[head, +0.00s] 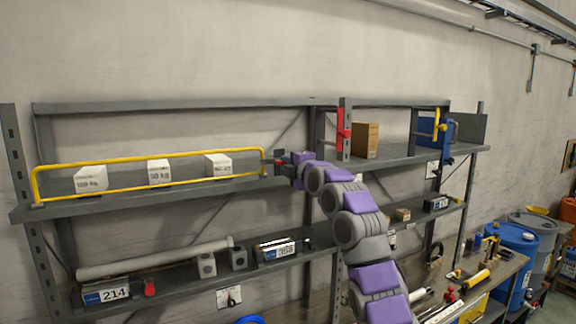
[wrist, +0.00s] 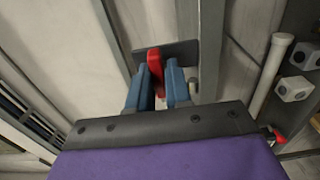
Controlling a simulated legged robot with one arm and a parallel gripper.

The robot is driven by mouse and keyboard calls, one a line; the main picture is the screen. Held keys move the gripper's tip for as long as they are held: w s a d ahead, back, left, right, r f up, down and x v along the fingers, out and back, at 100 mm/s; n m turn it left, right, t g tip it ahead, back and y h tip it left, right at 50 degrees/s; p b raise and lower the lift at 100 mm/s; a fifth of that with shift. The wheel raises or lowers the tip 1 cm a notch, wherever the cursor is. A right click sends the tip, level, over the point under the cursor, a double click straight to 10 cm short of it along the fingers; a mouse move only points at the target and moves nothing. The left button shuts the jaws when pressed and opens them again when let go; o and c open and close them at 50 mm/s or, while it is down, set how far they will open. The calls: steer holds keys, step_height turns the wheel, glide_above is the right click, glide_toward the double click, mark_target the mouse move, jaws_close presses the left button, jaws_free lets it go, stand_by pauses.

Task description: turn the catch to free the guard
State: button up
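The yellow tubular guard (head: 150,163) runs along the front of the upper shelf at the left, in its raised position before several white weight boxes. A red catch lever (wrist: 155,68) stands on a dark plate (wrist: 182,52) in the wrist view. In the head view a small red part (head: 280,162) shows at the guard's right end. My gripper (wrist: 161,80) has its blue fingers on either side of the lever, which fills the narrow gap between them. In the head view my gripper (head: 285,164) meets the guard's right end, partly hidden by my arm.
A red lever (head: 343,130) sits on the upright right of my gripper, beside a cardboard box (head: 365,140). The lower shelf holds a long white tube (head: 150,259) and labelled boxes (head: 280,249). A bench (head: 490,285) with tools and blue drums (head: 515,260) stand at right.

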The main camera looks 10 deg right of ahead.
steer(key=shift+c, duration=1.4)
jaws_close()
steer(key=shift+f, duration=0.1)
steer(key=shift+m, duration=0.3)
steer(key=shift+m+b, duration=3.05)
steer(key=shift+m, duration=5.55)
